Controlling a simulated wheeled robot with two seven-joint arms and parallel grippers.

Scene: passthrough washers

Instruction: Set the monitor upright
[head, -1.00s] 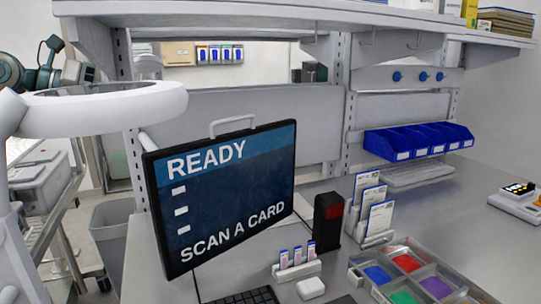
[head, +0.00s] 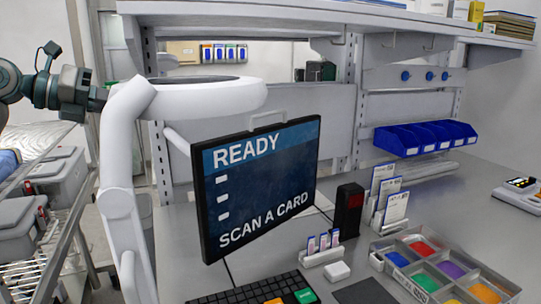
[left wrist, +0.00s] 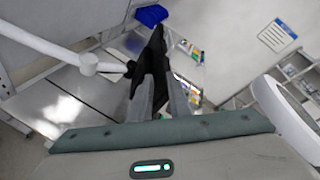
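The monitor (head: 262,185) is a black-framed screen reading READY and SCAN A CARD, with a pale handle on top. In the head view its side edges run close to the shelf posts' direction, and its lettering climbs to the right; I cannot tell any remaining tilt. A white mount arm (head: 178,141) is behind it. My left gripper (head: 85,96) is at the upper left, apart from the monitor. In the left wrist view, its grey fingers (left wrist: 160,88) appear spread, with a dark shape beyond that looks like the monitor edge-on (left wrist: 152,62). My right gripper is out of view.
A white ring lamp (head: 205,94) on a thick arm stands between my left arm and the monitor. On the bench are a keyboard (head: 250,293), a black reader (head: 347,211), card holders (head: 390,205) and a sorting tray (head: 435,268). Blue bins (head: 425,138) hang behind.

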